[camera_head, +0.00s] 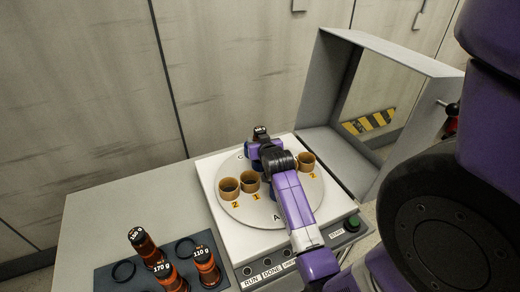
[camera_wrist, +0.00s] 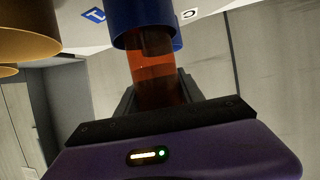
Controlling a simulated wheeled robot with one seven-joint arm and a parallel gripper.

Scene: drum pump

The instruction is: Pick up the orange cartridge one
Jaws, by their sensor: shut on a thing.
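An orange cartridge (camera_wrist: 153,75) is between the jaws of my gripper (camera_wrist: 158,92) in the wrist view, with its other end inside a blue cup (camera_wrist: 142,25). In the head view, my gripper (camera_head: 265,152) is over the far side of the round turntable (camera_head: 245,210), shut on this cartridge. Its dark labelled top (camera_head: 261,130) shows just beyond the gripper; the label is too small to read surely. My gripper hides most of the cartridge and blue cup there. I cannot tell whether the cartridge rests on the cup's bottom.
Several orange-brown bottles (camera_head: 207,265), with gram labels, stand on a dark mat (camera_head: 110,283) at front left. Tan cups (camera_head: 229,188) stand on the turntable, one (camera_head: 306,162) right of my gripper. An open grey frame (camera_head: 390,52) rises behind right. Buttons line the front panel.

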